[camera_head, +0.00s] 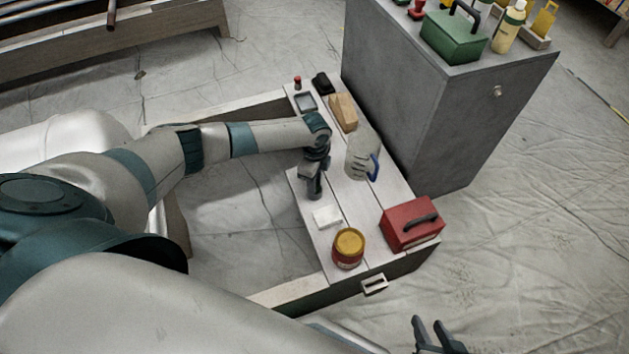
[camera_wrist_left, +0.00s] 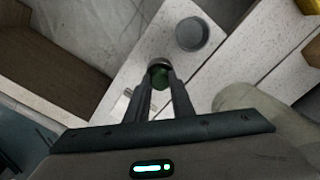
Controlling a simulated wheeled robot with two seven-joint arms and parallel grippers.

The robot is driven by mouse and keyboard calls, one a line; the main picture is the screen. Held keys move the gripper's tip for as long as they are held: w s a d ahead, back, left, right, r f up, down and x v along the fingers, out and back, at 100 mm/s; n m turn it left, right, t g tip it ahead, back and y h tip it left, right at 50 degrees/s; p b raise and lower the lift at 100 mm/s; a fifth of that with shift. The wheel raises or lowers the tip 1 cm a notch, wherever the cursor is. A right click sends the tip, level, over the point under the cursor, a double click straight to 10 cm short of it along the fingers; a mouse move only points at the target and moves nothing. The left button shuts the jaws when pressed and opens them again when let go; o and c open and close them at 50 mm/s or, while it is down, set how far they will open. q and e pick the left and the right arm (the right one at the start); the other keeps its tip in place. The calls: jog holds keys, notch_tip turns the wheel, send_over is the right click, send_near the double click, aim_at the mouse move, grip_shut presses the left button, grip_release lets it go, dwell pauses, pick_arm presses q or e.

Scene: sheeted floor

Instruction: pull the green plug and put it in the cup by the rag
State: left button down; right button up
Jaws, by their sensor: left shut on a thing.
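The green plug (camera_wrist_left: 160,79) shows in the left wrist view between the fingertips of my left gripper (camera_wrist_left: 161,84), which is shut on it. A dark round rim (camera_wrist_left: 157,63) lies at the plug; I cannot tell whether the plug is inside it. A grey round cup (camera_wrist_left: 192,33) stands just beyond the fingertips. In the head view my left gripper (camera_head: 312,171) points down over the white bench, and the plug is hidden. A small dark grey cylinder (camera_head: 314,189) is under it. The white rag (camera_head: 326,215) lies close by. My right gripper (camera_head: 437,335) is open and empty at the bottom edge.
A pale jug with a blue handle (camera_head: 362,156) stands right of my left gripper. A wooden block (camera_head: 343,112) and a grey tray (camera_head: 305,102) are behind. A yellow-lidded can (camera_head: 348,248) and a red case (camera_head: 410,224) are in front. A grey cabinet (camera_head: 430,110) borders the bench.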

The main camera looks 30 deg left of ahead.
pick_arm(q)
jog(key=shift+f, duration=0.15)
pick_arm(e)
jog(key=shift+f, duration=0.1)
pick_arm(q)
jog(key=c, duration=1.5)
grip_release()
jog(key=shift+o, duration=0.2)
notch_tip(320, 180, up, 18)
jog(key=p, duration=0.3)
jog(key=shift+f, duration=0.25)
pick_arm(e)
jog(key=d, duration=0.1)
jog(key=s+d+g+h, duration=0.1)
jog(key=s+d+g, duration=0.1)
jog(key=shift+d+f, duration=0.1)
jog(key=shift+d, duration=0.1)
pick_arm(q)
jog(key=shift+f, duration=0.1)
